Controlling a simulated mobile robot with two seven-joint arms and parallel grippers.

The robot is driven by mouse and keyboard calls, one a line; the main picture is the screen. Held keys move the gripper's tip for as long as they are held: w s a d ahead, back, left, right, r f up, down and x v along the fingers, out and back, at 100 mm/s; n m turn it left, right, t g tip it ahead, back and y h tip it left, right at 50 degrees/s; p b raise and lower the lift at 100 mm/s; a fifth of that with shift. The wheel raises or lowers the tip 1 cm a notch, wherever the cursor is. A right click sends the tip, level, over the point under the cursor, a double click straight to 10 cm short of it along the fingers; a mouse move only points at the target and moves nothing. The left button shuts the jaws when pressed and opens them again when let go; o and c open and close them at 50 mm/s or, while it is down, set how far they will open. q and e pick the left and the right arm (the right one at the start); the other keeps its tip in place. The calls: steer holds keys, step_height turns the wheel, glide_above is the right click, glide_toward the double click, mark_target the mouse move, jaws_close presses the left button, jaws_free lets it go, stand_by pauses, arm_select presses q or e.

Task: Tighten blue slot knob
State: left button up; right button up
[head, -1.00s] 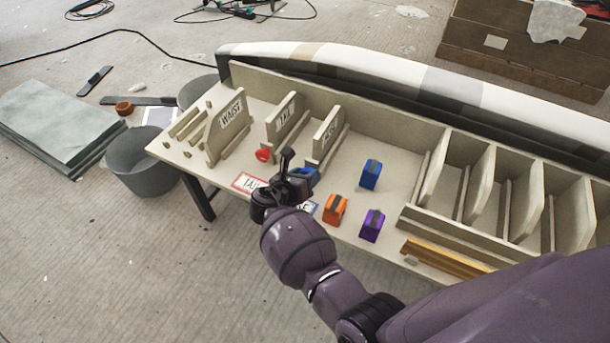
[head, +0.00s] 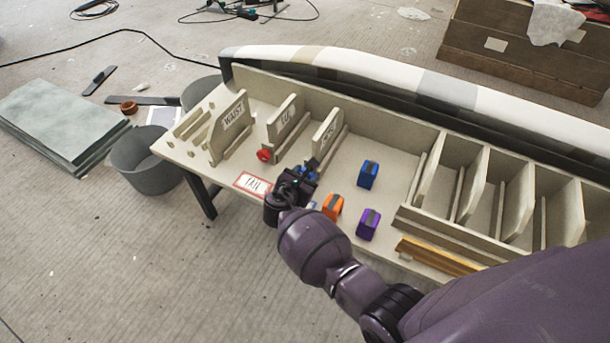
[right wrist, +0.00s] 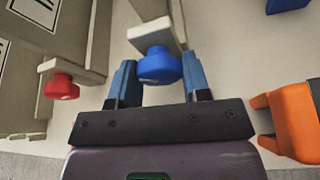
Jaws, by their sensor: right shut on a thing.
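The blue slot knob (right wrist: 158,66) is a round blue knob on the front end of a pale slot rail (right wrist: 152,34) in the right wrist view. My right gripper (right wrist: 157,76) is shut on it, with one blue-grey finger on each side. In the head view my right gripper (head: 311,168) is at the front of the slot on the right of the upright boards, and it mostly hides the knob there. A red knob (right wrist: 62,87) sits on the neighbouring slot to the left; it also shows in the head view (head: 264,155). My left gripper is not in view.
Blue (head: 368,174), orange (head: 333,207) and purple (head: 368,224) blocks stand right of my right gripper. The orange one is close to it. Upright boards, including one marked WAIST (head: 231,124), stand left. A red-bordered label (head: 252,184) lies at the table's front edge.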

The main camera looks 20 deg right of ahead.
steer(key=shift+d+m, duration=0.1)
steer(key=shift+m, duration=0.3)
steer(key=o, duration=0.9)
